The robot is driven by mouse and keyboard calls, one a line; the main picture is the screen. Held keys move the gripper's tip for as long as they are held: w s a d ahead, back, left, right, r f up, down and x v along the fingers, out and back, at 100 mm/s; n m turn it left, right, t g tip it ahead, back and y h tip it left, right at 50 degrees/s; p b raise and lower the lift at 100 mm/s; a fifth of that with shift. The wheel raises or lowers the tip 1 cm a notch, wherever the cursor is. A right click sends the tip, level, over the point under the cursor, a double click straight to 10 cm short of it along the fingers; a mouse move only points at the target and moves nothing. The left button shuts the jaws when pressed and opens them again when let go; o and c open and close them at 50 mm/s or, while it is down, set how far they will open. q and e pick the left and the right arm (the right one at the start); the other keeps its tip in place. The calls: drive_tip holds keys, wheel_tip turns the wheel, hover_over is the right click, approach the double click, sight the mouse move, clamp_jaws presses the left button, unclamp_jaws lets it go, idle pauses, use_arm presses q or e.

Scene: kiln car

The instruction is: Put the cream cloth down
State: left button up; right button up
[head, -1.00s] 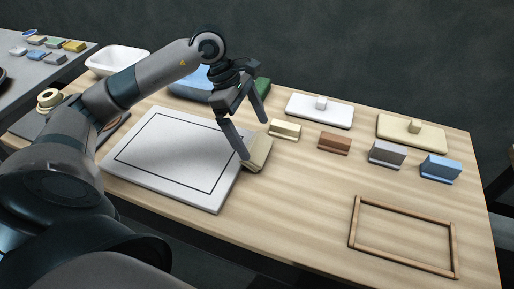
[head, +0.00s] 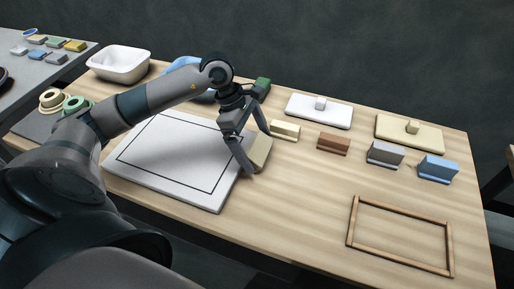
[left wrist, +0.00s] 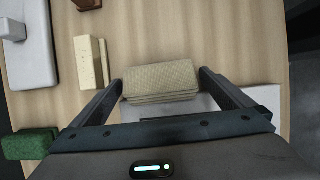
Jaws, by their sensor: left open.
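The cream cloth (head: 261,151) is a thick folded beige block at the right edge of the white board (head: 150,180) with a black outline. It looks tilted in the head view; whether it rests on the board's edge or beside it I cannot tell. My left gripper (head: 258,152) is open, with one finger on either side of the cloth. In the left wrist view the cloth (left wrist: 160,80) lies between the spread fingers, with a gap visible at the right one. My right gripper is not in view.
A cream block (head: 285,130), a brown block (head: 333,144), a grey block (head: 386,154) and a blue block (head: 437,168) stand to the right. A wooden frame (head: 352,222) lies at the front right. A white basin (head: 119,66) stands at the back left. The table's front middle is clear.

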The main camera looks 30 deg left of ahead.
use_arm(q)
drive_tip(key=shift+d+f, duration=0.2)
drive_tip(key=shift+f, duration=0.3)
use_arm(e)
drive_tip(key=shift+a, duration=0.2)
use_arm(q)
drive_tip(key=c, duration=1)
drive_tip(key=shift+r, duration=0.2)
drive_tip(key=shift+c, duration=0.2)
drive_tip(key=shift+w+r, duration=0.1)
drive_tip(key=shift+r, duration=0.5)
wheel_tip(320, 180, up, 2)
drive_tip(key=shift+r+b, duration=0.15)
drive_tip(key=shift+b, duration=0.4)
drive_tip(key=s+d+r+b, duration=0.1)
drive_tip(key=s+d+r, duration=0.1)
drive_tip(key=d+r, duration=0.5)
drive_tip(key=d, duration=0.4)
drive_tip(key=shift+s+d+b, duration=0.15)
drive_tip(key=shift+s+b, duration=0.15)
drive_tip(key=shift+s, duration=0.1)
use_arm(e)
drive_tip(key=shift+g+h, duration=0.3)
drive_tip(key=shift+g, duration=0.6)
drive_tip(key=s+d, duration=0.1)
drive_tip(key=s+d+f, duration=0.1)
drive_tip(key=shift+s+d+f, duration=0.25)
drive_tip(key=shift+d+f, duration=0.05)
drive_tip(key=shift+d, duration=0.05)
